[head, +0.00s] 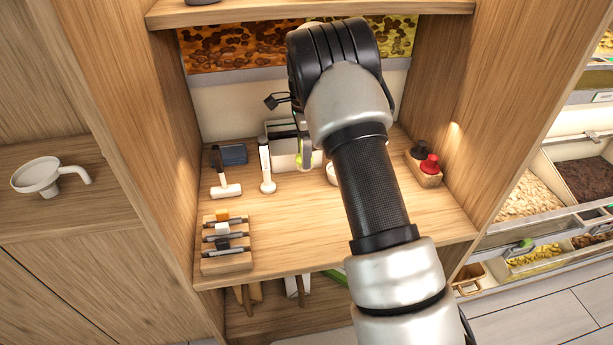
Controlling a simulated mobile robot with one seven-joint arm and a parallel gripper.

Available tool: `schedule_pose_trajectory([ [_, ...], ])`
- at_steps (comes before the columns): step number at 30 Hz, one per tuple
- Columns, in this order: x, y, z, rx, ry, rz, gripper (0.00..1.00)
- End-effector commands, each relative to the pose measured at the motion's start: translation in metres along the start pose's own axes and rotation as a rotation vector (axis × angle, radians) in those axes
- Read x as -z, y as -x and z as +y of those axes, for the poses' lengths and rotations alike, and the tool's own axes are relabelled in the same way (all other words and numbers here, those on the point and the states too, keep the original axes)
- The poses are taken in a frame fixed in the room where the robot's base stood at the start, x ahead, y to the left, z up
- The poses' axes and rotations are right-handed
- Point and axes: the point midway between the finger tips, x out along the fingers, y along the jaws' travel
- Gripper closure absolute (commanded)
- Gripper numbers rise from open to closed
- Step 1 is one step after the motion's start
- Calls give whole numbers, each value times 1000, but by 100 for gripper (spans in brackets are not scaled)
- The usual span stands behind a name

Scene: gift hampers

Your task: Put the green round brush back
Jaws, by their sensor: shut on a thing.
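My gripper (301,128) hangs below my wrist over the back of the wooden shelf, partly hidden by my arm. It is shut on the green round brush (306,152), of which only a narrow green part shows. The brush is in front of a pale open box (283,160) with a dark rim; I cannot tell whether they touch. A white-handled tool (266,168) stands or leans just left of the box. A white flat-headed tool with a dark handle (227,190) lies further left.
A wooden rack with several small tools (227,262) is at the front left. A dark blue block (234,154) lies at the back left. A wooden holder with a black and a red knob (425,178) is right. A white item (331,174) is half hidden. The front middle is clear.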

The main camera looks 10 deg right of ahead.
Motion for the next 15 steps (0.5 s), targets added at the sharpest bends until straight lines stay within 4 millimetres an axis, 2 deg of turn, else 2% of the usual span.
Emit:
schedule_pose_trajectory([
  [1, 0, -12, 1, -3, -1, 0, 84],
  [3, 0, -22, 0, -2, -1, 0, 84],
  [10, 0, -41, 0, -1, 0, 0, 84],
  [15, 0, -65, 1, -2, 0, -1, 84],
])
